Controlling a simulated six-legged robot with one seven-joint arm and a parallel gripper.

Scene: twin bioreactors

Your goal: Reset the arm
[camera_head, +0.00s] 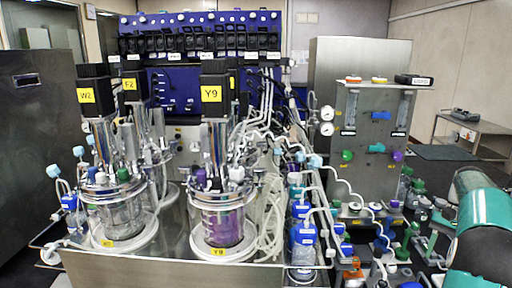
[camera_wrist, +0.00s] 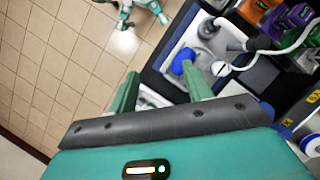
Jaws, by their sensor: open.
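My gripper (camera_wrist: 160,92) shows in the wrist view with its two green fingers spread apart and nothing between them. Beyond the fingers lie the tiled floor on the left and the edge of a dark bench on the right. A blue cap (camera_wrist: 183,61) shows just past the right finger, in a light tray on the bench; I cannot tell whether the finger touches it. In the head view, part of my teal and black arm shows at the lower right, and the gripper is out of frame.
Two glass bioreactors (camera_head: 222,222) labelled Y9 and W2 (camera_head: 122,215) stand on a steel bench with many tubes. A steel panel (camera_head: 375,150) with coloured knobs stands right of them, with bottles below. A cart (camera_head: 470,130) stands far right. Open tiled floor (camera_wrist: 60,60) lies left in the wrist view.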

